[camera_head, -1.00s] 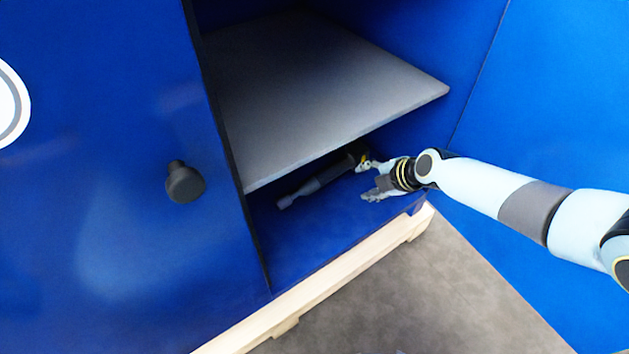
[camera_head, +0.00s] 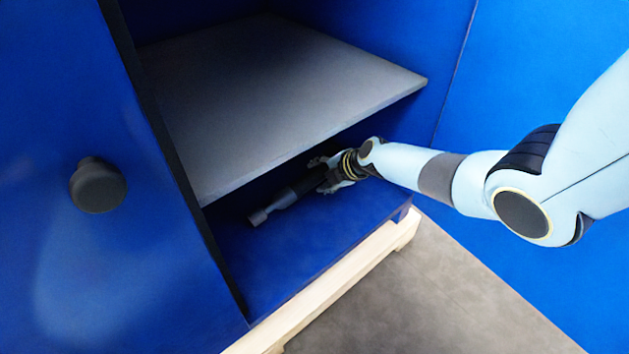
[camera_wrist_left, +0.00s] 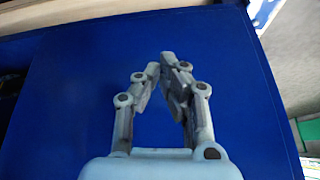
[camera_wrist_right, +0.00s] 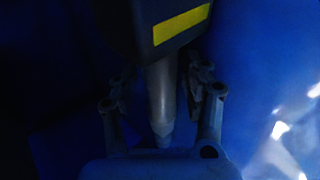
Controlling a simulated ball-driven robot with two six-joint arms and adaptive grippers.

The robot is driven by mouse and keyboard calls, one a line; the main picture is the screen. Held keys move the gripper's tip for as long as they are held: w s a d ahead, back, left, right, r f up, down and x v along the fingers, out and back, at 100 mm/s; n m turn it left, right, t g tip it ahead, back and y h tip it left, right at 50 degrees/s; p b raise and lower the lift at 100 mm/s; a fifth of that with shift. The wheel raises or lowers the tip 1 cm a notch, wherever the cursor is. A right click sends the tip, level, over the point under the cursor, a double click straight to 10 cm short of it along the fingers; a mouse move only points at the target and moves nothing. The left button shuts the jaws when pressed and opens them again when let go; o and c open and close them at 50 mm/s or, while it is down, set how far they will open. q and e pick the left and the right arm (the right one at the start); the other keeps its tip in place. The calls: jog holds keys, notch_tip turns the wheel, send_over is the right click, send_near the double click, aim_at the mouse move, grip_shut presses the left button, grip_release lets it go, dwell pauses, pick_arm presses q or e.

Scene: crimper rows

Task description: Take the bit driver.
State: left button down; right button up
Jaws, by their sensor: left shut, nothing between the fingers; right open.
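The bit driver (camera_head: 283,203), dark with a grey end, lies on the blue floor of the lower compartment, under the grey shelf. My right gripper (camera_head: 325,178) is at its far right end, reaching in below the shelf. In the right wrist view, a dark body with a yellow stripe (camera_wrist_right: 170,32) and a grey shaft (camera_wrist_right: 162,95) show between the open fingers (camera_wrist_right: 160,85). Whether the fingers touch it is too dark to tell. My left gripper (camera_wrist_left: 167,75) is shut and empty in front of a blue panel in the left wrist view; it is out of the head view.
The grey shelf (camera_head: 290,85) hangs close above my right wrist. A blue door with a black knob (camera_head: 98,185) is on the left, and a blue panel (camera_head: 540,60) stands on the right. A pale wooden base (camera_head: 330,280) runs below the cabinet. The floor (camera_head: 440,290) in front is clear.

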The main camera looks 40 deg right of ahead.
jog(key=shift+w+f, duration=0.25)
jog(key=shift+w, duration=0.05)
jog(key=shift+c, duration=0.3)
grip_shut()
jog(key=shift+w+r, duration=0.1)
